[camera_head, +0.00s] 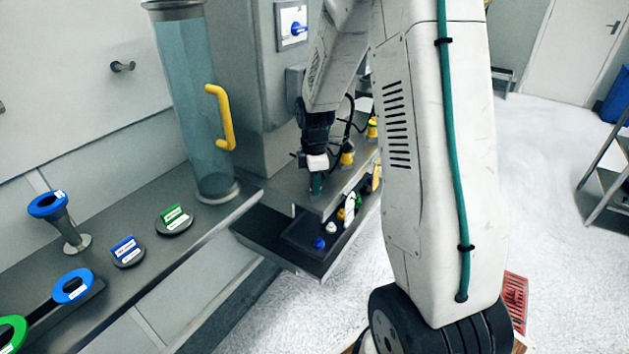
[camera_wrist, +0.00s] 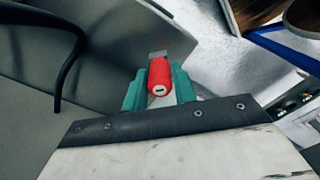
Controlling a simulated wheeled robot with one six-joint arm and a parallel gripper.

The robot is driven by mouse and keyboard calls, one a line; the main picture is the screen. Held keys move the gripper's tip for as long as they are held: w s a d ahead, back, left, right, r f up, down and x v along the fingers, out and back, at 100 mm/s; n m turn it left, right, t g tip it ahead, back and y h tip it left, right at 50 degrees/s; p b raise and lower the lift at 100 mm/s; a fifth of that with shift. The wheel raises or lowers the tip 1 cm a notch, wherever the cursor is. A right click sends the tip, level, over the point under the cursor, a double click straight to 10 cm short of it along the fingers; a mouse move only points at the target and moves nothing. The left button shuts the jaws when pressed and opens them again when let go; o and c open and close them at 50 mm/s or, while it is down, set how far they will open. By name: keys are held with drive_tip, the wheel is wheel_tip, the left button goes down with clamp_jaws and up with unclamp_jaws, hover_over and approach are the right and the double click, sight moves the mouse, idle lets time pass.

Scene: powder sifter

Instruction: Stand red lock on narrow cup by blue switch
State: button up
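The red lock (camera_wrist: 160,76) is between the teal fingers of my gripper (camera_wrist: 160,90) in the wrist view, touching both, with its keyhole end towards the camera. A grey metal part shows at its far end. In the head view my gripper (camera_head: 316,184) points down above the grey ledge of the machine; the lock cannot be made out there. A blue switch (camera_head: 298,28) is on the machine's upper panel. A small blue piece (camera_head: 319,243) is on the lower dark tray (camera_head: 297,262). I cannot tell which piece is the narrow cup.
Yellow fittings (camera_head: 347,154) with black cables stand on the ledge close to my gripper. A clear cylinder with a yellow handle (camera_head: 221,118) stands left of it. A blue-rimmed stand (camera_head: 62,218) and labelled discs (camera_head: 128,252) are on the left counter. Open floor lies right.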

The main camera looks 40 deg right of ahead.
drive_tip(key=o, duration=0.3)
wheel_tip(320, 180, up, 8)
drive_tip(key=shift+f, duration=0.1)
drive_tip(key=shift+s+a+f+m, duration=0.1)
drive_tip(key=shift+s+m, duration=0.25)
drive_tip(key=shift+m, duration=0.55)
drive_tip(key=shift+s+a+r+m+t, duration=0.25)
drive_tip(key=shift+s+a+r+m, duration=1.95)
drive_tip(key=shift+s, duration=2.25)
drive_tip(key=shift+s+a+r+m+t, duration=0.2)
drive_tip(key=shift+s+a+r+m, duration=1.35)
drive_tip(key=shift+s+a+r, duration=2.1)
drive_tip(key=shift+s+a+r+m+t, duration=0.25)
drive_tip(key=shift+s+a+r+m, duration=1.45)
drive_tip(key=shift+s, duration=3.5)
